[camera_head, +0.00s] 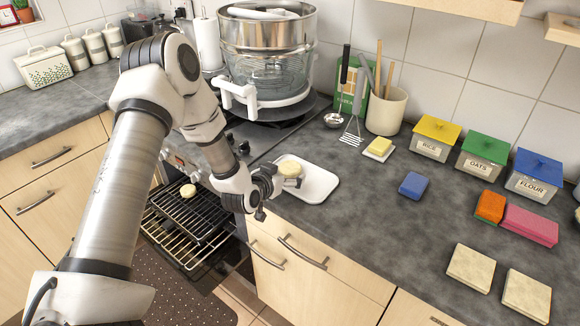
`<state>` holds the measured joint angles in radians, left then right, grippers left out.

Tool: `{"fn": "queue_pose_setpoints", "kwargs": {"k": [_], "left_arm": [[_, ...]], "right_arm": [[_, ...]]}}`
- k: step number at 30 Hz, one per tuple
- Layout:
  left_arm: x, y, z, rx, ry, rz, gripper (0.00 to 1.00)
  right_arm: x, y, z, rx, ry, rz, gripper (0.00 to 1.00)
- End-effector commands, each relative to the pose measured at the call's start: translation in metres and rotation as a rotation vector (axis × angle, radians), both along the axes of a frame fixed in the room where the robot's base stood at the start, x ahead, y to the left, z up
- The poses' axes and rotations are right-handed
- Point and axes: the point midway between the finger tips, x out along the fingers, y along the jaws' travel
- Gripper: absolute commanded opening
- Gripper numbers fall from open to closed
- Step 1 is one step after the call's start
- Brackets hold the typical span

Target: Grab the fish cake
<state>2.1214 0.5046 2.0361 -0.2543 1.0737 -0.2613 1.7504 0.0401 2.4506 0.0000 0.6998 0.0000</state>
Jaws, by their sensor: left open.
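A round pale yellow fish cake (289,167) sits at the left part of a white tray (318,184) on the counter. A similar round pale cake (188,190) lies on a dark rack in the open oven (185,225). My left gripper (275,184) is open, low at the counter's front edge, right beside the cake on the tray. Its dark fingers partly cover the cake's near side, and I cannot tell whether they touch it. My right gripper is not in view.
A steel pot and glass steamer (268,50) stand on the stove behind. A utensil crock (386,110), a blue sponge (413,185), and labelled bins (435,138) lie to the right. The counter's middle front is clear. The oven door hangs open below.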

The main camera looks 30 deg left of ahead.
Motion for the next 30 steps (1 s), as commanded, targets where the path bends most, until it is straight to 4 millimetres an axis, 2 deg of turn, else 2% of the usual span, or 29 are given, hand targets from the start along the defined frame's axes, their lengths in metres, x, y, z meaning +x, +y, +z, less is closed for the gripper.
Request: {"fn": "queue_pose_setpoints", "kwargs": {"k": [7,11,12,13,24,30], "left_arm": [[0.005,0.000,-0.002,-0.001,0.000,0.000,0.97],[0.004,0.000,-0.002,-0.001,0.000,0.000,0.51],[0.004,0.000,-0.002,-0.001,0.000,0.000,0.37],[0.004,0.000,-0.002,-0.001,0.000,0.000,0.29],[0.004,0.000,-0.002,-0.001,0.003,0.000,0.29],[0.004,0.000,0.012,-0.003,0.000,0.001,0.29]], "right_arm": [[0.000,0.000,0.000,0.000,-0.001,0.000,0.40],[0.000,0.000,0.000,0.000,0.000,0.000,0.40],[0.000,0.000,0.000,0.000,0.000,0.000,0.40],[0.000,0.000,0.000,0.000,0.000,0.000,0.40],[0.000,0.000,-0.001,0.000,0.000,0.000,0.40],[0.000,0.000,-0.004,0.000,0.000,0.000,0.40]]}}
